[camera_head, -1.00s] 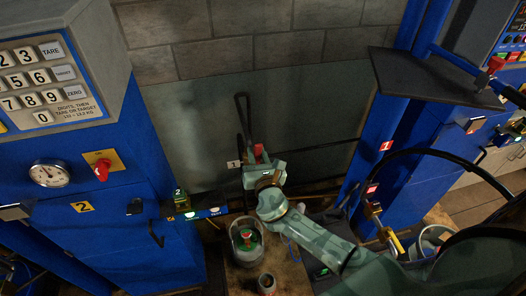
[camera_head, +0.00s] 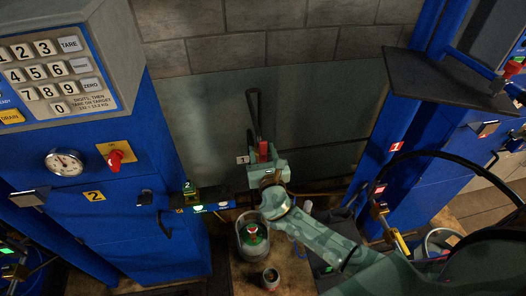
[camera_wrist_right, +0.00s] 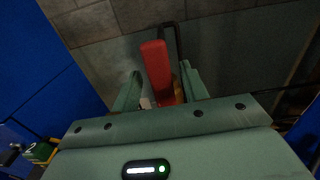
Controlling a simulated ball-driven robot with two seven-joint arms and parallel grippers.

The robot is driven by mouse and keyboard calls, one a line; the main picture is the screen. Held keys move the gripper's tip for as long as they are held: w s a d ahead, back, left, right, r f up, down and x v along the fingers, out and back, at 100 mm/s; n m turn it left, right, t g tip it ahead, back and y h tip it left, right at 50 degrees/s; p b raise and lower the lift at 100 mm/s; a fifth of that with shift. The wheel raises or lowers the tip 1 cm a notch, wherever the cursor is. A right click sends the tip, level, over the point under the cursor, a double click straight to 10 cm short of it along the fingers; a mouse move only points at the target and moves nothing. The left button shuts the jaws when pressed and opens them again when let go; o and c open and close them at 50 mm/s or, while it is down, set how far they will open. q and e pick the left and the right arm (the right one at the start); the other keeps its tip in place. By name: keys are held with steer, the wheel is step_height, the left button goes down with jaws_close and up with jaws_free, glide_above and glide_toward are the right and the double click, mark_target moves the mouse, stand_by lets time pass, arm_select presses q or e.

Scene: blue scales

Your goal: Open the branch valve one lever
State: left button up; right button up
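The red lever (camera_head: 263,150) stands up behind a small "1" tag (camera_head: 242,160), in front of the grey wall panel. In the right wrist view, the red lever (camera_wrist_right: 157,72) rises between the two fingers of my green right gripper (camera_wrist_right: 160,90). A gap shows between the left finger and the lever; the right finger is close to it, and I cannot tell whether it touches. In the head view, my right gripper (camera_head: 265,166) is at the lever's lower part and hides its base. My left gripper is not in view.
A blue cabinet with a keypad (camera_head: 46,75), gauge (camera_head: 64,162) and red knob (camera_head: 116,159) stands at left. A glass vessel (camera_head: 252,238) and cup (camera_head: 270,278) stand below. A blue post (camera_head: 396,125) and shelf (camera_head: 440,82) are at right.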

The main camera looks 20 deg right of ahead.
steer(key=shift+r, duration=0.1)
steer(key=b+v, duration=0.1)
steer(key=v, duration=1.5)
steer(key=shift+s+a, duration=0.2)
